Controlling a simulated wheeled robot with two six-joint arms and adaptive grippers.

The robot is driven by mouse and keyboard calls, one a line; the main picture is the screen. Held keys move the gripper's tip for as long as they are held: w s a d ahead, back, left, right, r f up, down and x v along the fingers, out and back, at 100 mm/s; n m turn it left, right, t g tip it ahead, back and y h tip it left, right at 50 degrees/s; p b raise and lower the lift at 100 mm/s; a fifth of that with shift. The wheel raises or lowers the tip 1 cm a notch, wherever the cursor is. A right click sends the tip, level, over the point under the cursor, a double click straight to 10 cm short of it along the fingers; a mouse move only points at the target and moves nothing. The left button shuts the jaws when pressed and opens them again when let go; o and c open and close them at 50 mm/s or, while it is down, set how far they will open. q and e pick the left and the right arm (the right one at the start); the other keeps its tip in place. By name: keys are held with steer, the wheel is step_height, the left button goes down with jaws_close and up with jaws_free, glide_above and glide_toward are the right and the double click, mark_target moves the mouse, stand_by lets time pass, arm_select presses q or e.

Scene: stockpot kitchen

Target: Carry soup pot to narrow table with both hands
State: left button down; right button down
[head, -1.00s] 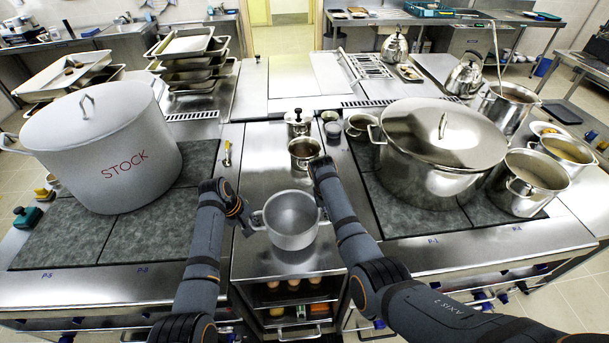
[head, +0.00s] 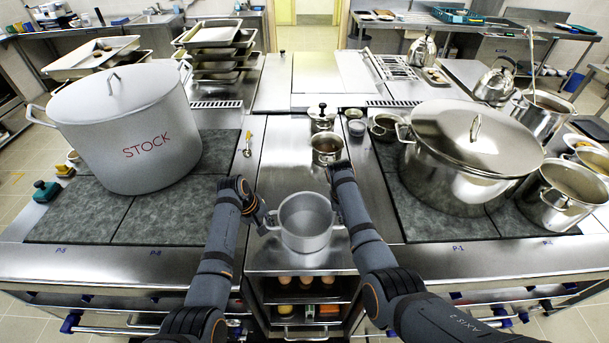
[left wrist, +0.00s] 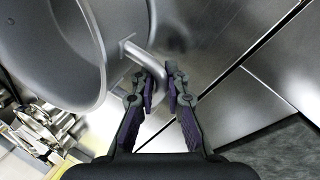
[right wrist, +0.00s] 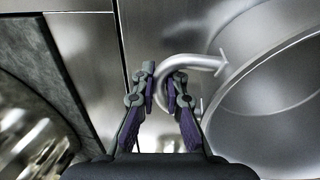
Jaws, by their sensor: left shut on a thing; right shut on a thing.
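The soup pot (head: 305,226) is a grey, open, empty-looking pot with a loop handle on each side. In the head view it is level between my two arms, over the front of the narrow steel table (head: 290,172). I cannot tell whether its base touches the top. My left gripper (head: 264,218) is shut on the pot's left handle; the left wrist view shows that handle (left wrist: 148,62) between the fingers. My right gripper (right wrist: 165,84) is shut on the other handle (right wrist: 195,62), seen in the right wrist view. In the head view my right arm partly hides its fingers.
A large white STOCK pot (head: 140,130) stands on the left hob. A big lidded steel pot (head: 465,155) stands on the right hob, with several smaller pots beside it. A small saucepan (head: 326,148) and a lidded canister (head: 321,120) stand behind the soup pot.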

arm_select(q)
steer(key=c, duration=1.4)
jaws_free()
steer(key=shift+d+f, duration=0.15)
steer(key=shift+d, duration=0.05)
arm_select(e)
steer(key=c, duration=1.4)
jaws_free()
steer(key=shift+d+f, duration=0.2)
steer(key=shift+d, duration=0.05)
arm_select(q)
steer(key=shift+o, duration=0.2)
arm_select(e)
steer(key=shift+s+a, duration=0.1)
arm_select(q)
steer(key=v, duration=0.8)
arm_select(e)
step_height(320, 180, up, 12)
steer(key=a, duration=0.2)
steer(key=shift+a, duration=0.15)
arm_select(q)
steer(key=shift+a, duration=0.1)
arm_select(e)
steer(key=shift+f, duration=0.1)
